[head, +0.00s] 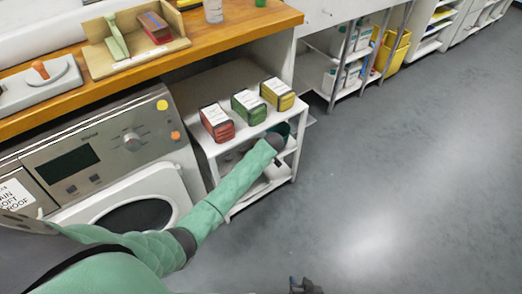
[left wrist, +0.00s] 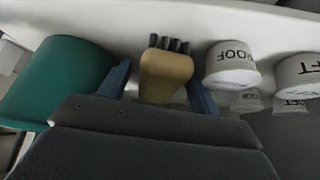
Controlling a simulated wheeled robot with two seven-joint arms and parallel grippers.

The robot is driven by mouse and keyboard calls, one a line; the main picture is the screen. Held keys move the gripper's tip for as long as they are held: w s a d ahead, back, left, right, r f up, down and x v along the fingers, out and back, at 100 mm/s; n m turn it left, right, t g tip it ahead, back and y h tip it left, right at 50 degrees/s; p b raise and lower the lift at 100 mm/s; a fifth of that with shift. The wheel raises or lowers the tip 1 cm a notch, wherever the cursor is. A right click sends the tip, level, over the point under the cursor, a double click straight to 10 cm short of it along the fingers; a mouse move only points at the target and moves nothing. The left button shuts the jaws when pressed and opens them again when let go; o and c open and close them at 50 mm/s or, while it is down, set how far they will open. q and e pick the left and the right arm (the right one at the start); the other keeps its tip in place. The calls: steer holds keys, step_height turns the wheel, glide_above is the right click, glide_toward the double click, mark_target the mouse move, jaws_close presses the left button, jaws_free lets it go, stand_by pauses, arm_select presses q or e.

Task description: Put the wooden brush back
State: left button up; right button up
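The wooden brush (left wrist: 166,72), a tan block with dark bristles, shows in the left wrist view between the blue fingers of my left gripper (left wrist: 160,85). A narrow gap shows beside the left finger; contact at the right finger cannot be told. In the head view my left arm reaches into the white shelf unit, and the brush and left fingertips are hidden there. My right gripper (head: 305,286) is small and dark at the bottom edge of the head view, over the floor, and its opening is unclear.
A teal container (left wrist: 60,80) and several lettered white tubs (left wrist: 231,65) flank the brush. Red (head: 217,122), green (head: 248,107) and yellow (head: 277,94) boxes stand on the shelf unit (head: 262,188). A washing machine (head: 110,160) is left; floor at right is clear.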

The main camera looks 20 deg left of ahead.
arm_select(q)
steer(key=shift+f+b, duration=0.1)
steer(key=shift+b, duration=0.55)
steer(key=p+v, duration=0.1)
steer(key=v, duration=0.7)
steer(key=shift+a, duration=0.1)
steer(key=s+d+f+m+t+h, duration=0.1)
steer(key=s+d+f+m+h, duration=0.15)
steer(key=s+d, duration=0.45)
steer(key=s+d+f+m+t+h, duration=0.1)
steer(key=s+d+m+t+h, duration=0.2)
steer(key=s, duration=0.8)
steer(key=s+d+f+m+g+h, duration=0.1)
steer(key=s+f, duration=0.5)
steer(key=s, duration=0.7)
steer(key=s+d+f+m+h, duration=0.2)
steer(key=s+f, duration=0.4)
steer(key=s, duration=0.7)
steer(key=shift+d+f+m+g, duration=0.2)
steer(key=shift+d+m+g, duration=0.2)
steer(key=shift+d+m, duration=0.4)
steer(key=shift+a, duration=0.1)
